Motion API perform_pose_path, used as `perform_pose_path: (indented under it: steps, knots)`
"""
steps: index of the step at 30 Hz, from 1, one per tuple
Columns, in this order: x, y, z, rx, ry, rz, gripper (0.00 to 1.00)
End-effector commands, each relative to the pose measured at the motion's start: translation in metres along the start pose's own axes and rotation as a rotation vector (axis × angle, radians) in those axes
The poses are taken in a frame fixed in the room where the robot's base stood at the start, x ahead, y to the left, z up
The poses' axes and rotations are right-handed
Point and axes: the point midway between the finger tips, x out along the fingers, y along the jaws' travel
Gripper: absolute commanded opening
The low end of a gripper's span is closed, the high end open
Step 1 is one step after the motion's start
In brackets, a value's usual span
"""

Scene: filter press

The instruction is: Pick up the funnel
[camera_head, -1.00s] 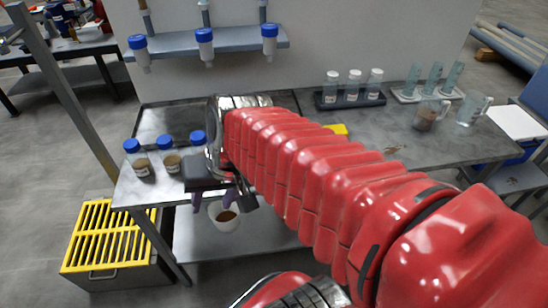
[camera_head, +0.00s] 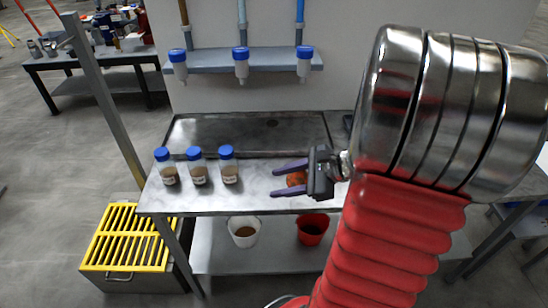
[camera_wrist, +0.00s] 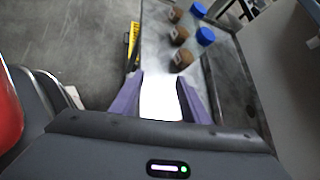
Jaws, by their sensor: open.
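No funnel can be made out for certain in either view. My gripper (camera_head: 274,182) is open, with purple fingers pointing left above the steel bench (camera_head: 270,199) in the head view. A small orange-red object (camera_head: 297,180) shows behind the fingers, partly hidden by them, and I cannot tell what it is. In the wrist view my gripper (camera_wrist: 160,80) has a bright white patch between its fingers, which may be glare. My own arm covers the right part of the bench in the head view.
Several blue-capped sample bottles (camera_head: 198,168) stand left of my gripper; they show ahead in the wrist view (camera_wrist: 182,57). A wall shelf (camera_head: 210,70) holds blue-capped tubes. A white bucket (camera_head: 244,230) and a red bucket (camera_head: 312,228) sit underneath. A yellow-grated box (camera_head: 128,240) stands left.

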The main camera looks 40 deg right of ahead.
Motion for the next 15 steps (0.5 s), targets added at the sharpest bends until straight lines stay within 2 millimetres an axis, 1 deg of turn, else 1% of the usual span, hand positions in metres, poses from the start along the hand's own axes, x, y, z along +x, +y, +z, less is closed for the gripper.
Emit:
perform_pose_path:
  steps: [1,6,9,12,15]
  knots:
    - [-0.007,-0.009,-0.016,0.083,-0.016,-0.049,0.42]
    - [-0.033,-0.037,-0.066,0.336,-0.081,-0.221,0.42]
    - [-0.048,-0.049,-0.092,0.453,-0.115,-0.311,0.42]
    - [-0.060,-0.055,-0.110,0.531,-0.138,-0.372,0.42]
    - [-0.066,-0.058,-0.119,0.566,-0.150,-0.402,0.42]
